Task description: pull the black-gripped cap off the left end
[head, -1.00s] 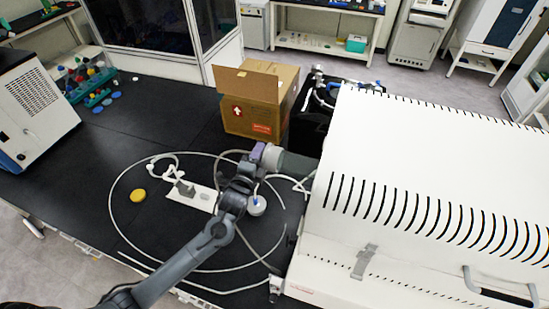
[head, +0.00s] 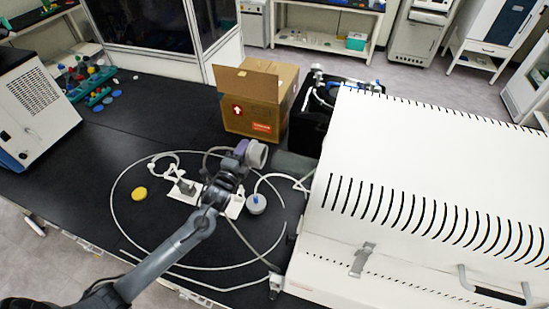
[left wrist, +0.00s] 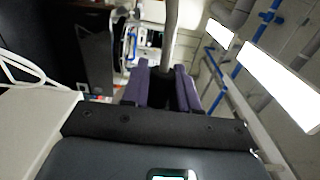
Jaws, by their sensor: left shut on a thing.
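My left gripper (head: 241,151) reaches in from the left in the head view, above the black bench. Its purple fingers are shut on the cap (head: 257,155), which shows as a grey round piece at the fingertips. The cap is apart from the dark grey end piece (head: 294,165) at the left of the large white slotted machine (head: 410,190). In the left wrist view the purple fingers (left wrist: 170,88) close around a dark grip (left wrist: 180,72). The rest of the cap is hard to make out there. My right gripper is not in view.
A cardboard box (head: 252,115) stands behind the gripper. The bench's left middle is clear.

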